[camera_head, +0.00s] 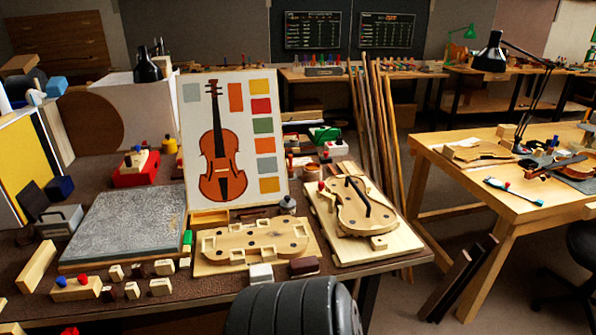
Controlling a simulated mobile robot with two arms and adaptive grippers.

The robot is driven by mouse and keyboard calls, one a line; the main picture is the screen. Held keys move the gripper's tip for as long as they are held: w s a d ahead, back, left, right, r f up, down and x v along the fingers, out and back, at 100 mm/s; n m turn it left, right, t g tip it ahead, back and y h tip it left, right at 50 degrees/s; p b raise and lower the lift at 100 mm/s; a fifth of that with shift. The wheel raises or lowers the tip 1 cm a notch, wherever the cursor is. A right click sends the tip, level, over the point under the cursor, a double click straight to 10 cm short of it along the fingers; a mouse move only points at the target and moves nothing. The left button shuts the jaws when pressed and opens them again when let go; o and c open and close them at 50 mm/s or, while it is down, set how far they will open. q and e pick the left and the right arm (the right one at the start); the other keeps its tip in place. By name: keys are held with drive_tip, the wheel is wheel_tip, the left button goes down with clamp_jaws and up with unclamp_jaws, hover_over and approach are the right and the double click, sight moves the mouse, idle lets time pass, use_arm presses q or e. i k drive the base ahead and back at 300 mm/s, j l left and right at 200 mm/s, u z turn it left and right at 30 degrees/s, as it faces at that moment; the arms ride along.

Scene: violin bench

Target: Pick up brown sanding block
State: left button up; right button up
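A small dark brown block (304,267), which looks like the brown sanding block, lies near the front edge of the workbench. A whitish block (261,273) lies just to its left, with a small gap. Behind both is a wooden violin-shaped form (254,241) on a light board. Neither of my grippers shows in the head view.
A violin body on a board (357,205) lies to the right. A grey stone slab (126,225) and several small wooden blocks (161,287) are at the left. A violin picture panel (241,91) stands behind. A black ribbed cylinder (292,308) blocks the bottom middle.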

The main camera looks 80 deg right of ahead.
sight(299, 267)
drive_tip(key=z, duration=2.75)
